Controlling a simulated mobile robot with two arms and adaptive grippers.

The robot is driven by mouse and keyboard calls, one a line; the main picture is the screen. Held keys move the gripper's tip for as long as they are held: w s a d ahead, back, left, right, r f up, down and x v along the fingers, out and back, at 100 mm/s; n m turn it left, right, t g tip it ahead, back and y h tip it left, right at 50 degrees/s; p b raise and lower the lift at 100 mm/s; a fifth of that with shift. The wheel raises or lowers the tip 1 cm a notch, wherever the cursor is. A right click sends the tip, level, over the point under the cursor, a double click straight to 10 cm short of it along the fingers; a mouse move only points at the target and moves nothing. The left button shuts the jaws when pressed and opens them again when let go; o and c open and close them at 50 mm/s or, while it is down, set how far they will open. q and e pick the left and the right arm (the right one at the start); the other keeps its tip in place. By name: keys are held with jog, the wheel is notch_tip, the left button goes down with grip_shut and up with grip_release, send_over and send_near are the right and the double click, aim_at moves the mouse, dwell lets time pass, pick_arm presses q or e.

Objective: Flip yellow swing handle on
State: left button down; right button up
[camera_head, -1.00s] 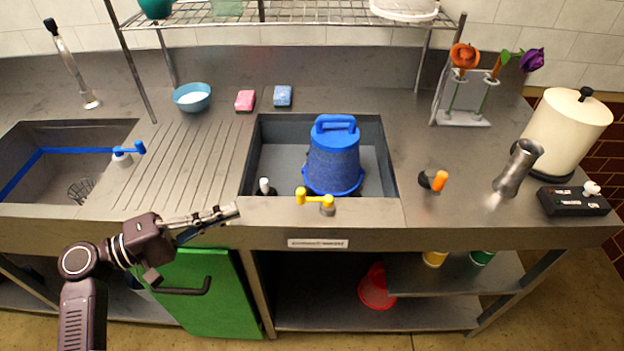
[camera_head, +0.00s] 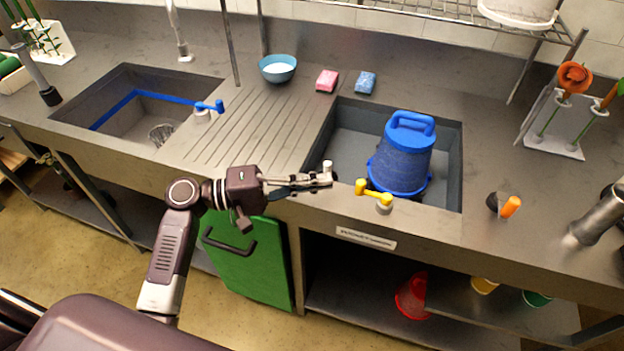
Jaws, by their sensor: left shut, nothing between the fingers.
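The yellow swing handle (camera_head: 373,193) sits on a short pale post at the front rim of the right sink (camera_head: 449,140). Its bar runs from the post to the left, ending in a raised yellow knob. My left gripper (camera_head: 330,178) is shut and empty. In the picture its tip is a little to the left of the handle's knob, with a visible gap, and it overlaps the sink's front edge. I cannot tell its exact height over the counter. My right gripper is not in view.
An upturned blue bucket (camera_head: 402,158) stands in the right sink, just behind the handle. A small white-topped knob (camera_head: 327,166) is beside my gripper tip. A blue swing handle (camera_head: 208,108) is at the left sink. An orange-handled lever (camera_head: 510,206) is to the right.

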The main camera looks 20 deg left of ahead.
pick_arm(q)
jog(key=x, duration=0.6)
jog(key=shift+d, duration=0.1)
